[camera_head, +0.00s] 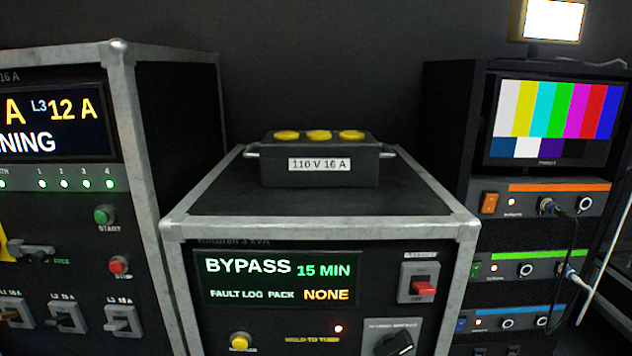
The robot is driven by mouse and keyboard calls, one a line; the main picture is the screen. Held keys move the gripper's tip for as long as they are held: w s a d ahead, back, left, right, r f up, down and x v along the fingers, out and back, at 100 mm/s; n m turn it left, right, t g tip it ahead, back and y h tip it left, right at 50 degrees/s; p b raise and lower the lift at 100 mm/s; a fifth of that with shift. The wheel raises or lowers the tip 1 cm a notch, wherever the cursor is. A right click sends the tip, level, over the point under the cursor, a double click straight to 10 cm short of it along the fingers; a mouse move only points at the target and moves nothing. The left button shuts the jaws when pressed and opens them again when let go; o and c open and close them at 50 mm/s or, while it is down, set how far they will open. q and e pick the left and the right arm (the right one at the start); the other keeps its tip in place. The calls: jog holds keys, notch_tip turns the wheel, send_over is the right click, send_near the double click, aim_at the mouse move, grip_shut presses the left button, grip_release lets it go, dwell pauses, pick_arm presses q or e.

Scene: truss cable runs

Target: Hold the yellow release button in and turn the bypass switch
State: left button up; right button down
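The yellow release button (239,342) is low on the front of the middle cabinet, close to the bottom edge of the view. The black rotary switch (394,345) at lower right of the same front, which looks like the bypass switch, is partly cut off by the frame; its label is too small to read surely. Words between them seem to say to hold and turn. The cabinet's display (277,279) reads BYPASS 15 MIN and FAULT LOG PACK NONE. Neither of my grippers is in view.
A red rocker switch (424,287) sits above the rotary switch. A black box (320,160) with yellow caps stands on the middle cabinet. A taller cabinet (120,85) stands left, and a rack with a colour-bar monitor (553,120) and cables stands right.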

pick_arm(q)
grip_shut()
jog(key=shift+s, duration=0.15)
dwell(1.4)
